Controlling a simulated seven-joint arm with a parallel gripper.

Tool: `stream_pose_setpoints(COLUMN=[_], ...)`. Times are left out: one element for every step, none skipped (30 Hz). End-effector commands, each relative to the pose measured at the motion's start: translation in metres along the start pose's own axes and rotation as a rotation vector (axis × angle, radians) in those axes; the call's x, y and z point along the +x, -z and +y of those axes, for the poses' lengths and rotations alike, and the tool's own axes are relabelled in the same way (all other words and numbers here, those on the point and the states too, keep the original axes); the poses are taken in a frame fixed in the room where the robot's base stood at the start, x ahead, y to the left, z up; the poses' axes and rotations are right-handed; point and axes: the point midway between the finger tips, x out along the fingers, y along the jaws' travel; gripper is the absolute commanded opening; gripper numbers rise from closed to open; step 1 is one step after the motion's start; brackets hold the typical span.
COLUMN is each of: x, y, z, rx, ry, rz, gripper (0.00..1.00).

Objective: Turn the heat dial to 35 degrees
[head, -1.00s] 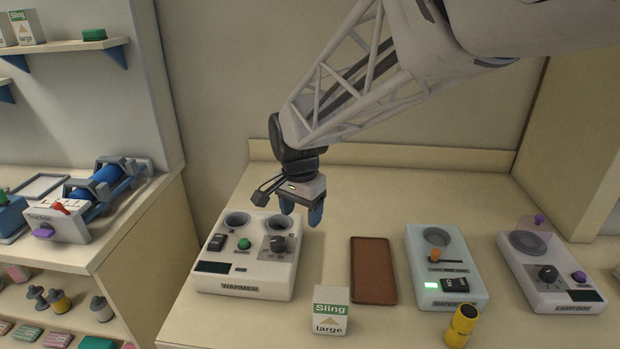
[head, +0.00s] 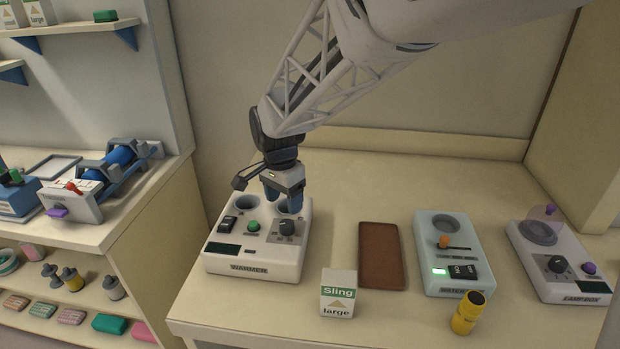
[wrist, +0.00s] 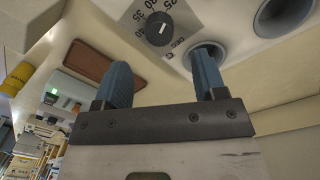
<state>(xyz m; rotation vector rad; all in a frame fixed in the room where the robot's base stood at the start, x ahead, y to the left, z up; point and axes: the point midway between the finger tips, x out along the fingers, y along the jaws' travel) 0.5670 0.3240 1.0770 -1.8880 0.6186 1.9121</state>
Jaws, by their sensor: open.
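The white warmer (head: 253,267) stands at the left of the bench in the head view. Its dark round heat dial (head: 287,228) is at the right of its top face. In the wrist view the dial (wrist: 160,28) has a white pointer line, with numbers including 30 and 35 printed around it; the exact setting is hard to tell. My gripper (head: 283,203) is open and empty, its blue fingers pointing down just behind the dial, over the warmer's back right well. In the wrist view the fingers (wrist: 162,75) are apart, with the dial beyond them, not between them.
The warmer also has a black switch (head: 228,223), a green button (head: 253,226) and two wells.

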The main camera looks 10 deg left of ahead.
Motion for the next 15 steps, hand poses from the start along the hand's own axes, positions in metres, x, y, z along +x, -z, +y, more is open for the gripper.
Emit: stream_pose_setpoints(x=[0.004, 0.006, 0.010, 0.013, 0.016, 0.021, 0.025, 0.028, 0.033, 0.037, 0.041, 0.045, 0.049, 0.052, 0.056], y=[0.000, 0.000, 0.000, 0.000, 0.000, 0.000, 0.000, 0.000, 0.000, 0.000, 0.000, 0.000, 0.000, 0.000, 0.000], z=[0.000, 0.000, 0.000, 0.000, 0.000, 0.000, 0.000, 0.000, 0.001, 0.001, 0.001, 0.001, 0.001, 0.000, 0.000], rx=[0.000, 0.000, 0.000, 0.000, 0.000, 0.000, 0.000, 0.000, 0.000, 0.000, 0.000, 0.000, 0.000, 0.000, 0.000], ry=[-0.001, -0.002, -0.002, -0.003, -0.003, -0.002, -0.003, -0.003, -0.003, -0.003, -0.002, -0.003, -0.003, -0.003, -0.002], rz=[-0.001, -0.001, -0.001, -0.001, -0.001, -0.001, -0.001, -0.001, -0.001, -0.001, -0.001, -0.001, -0.001, -0.001, -0.001], gripper=[0.65, 0.65, 0.65, 0.65, 0.65, 0.65, 0.65, 0.65, 0.65, 0.65, 0.65, 0.65, 0.65, 0.65, 0.65])
